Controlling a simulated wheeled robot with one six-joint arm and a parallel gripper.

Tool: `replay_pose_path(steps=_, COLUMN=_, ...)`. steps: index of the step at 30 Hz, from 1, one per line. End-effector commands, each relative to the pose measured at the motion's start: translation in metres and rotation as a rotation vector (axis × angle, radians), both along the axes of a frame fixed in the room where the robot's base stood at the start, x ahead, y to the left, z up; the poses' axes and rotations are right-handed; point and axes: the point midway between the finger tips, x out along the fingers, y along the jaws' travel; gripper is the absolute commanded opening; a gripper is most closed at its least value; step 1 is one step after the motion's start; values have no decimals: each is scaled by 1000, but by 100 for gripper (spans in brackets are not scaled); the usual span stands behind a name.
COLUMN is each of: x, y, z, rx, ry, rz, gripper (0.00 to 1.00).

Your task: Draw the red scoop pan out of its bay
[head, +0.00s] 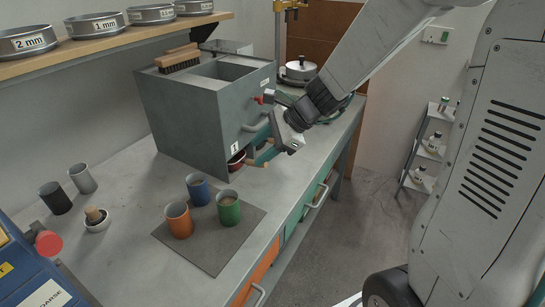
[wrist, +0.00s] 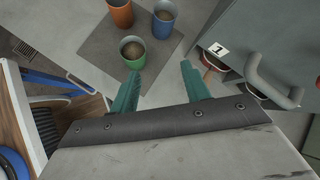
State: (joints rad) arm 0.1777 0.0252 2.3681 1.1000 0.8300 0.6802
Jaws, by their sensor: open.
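The red scoop pan (head: 236,160) sits in the low bay marked 1 at the front of the grey cabinet (head: 188,118). Only its front part shows; the rest is hidden inside. A wooden handle (head: 250,162) sticks out near it. In the wrist view the red pan (wrist: 213,62) shows under the label, right of my fingers. My gripper (head: 254,147) has green fingers, spread apart and empty, in front of the cabinet's lower front. In the wrist view the gripper (wrist: 160,73) is beside the pan, apart from it. Contact with the wooden handle cannot be told.
Orange (head: 178,219), blue (head: 197,189) and green (head: 229,207) cups stand on a dark mat (head: 214,256) left of my gripper. A grey bar handle (wrist: 270,85) juts from the cabinet front. A brush (head: 179,60) lies on top. Drawer handles line the bench edge.

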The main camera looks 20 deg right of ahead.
Motion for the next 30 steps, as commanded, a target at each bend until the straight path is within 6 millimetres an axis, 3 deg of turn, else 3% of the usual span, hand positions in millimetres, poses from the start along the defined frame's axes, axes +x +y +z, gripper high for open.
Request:
replay_pose_path(steps=3, x=42, y=-22, z=-41, rx=131, ry=141, rz=-302, gripper=47)
replay_pose_path(steps=6, x=65, y=-40, z=-71, rx=214, ry=235, rz=-512, gripper=47)
replay_pose_path(steps=12, x=86, y=-63, z=-106, rx=303, ry=338, rz=-744, gripper=47)
replay_pose_path(steps=23, x=89, y=-66, z=-110, rx=316, ry=351, rz=-778, gripper=47)
replay_pose_path(steps=30, x=97, y=-56, z=-122, rx=315, ry=352, rz=-773, gripper=47)
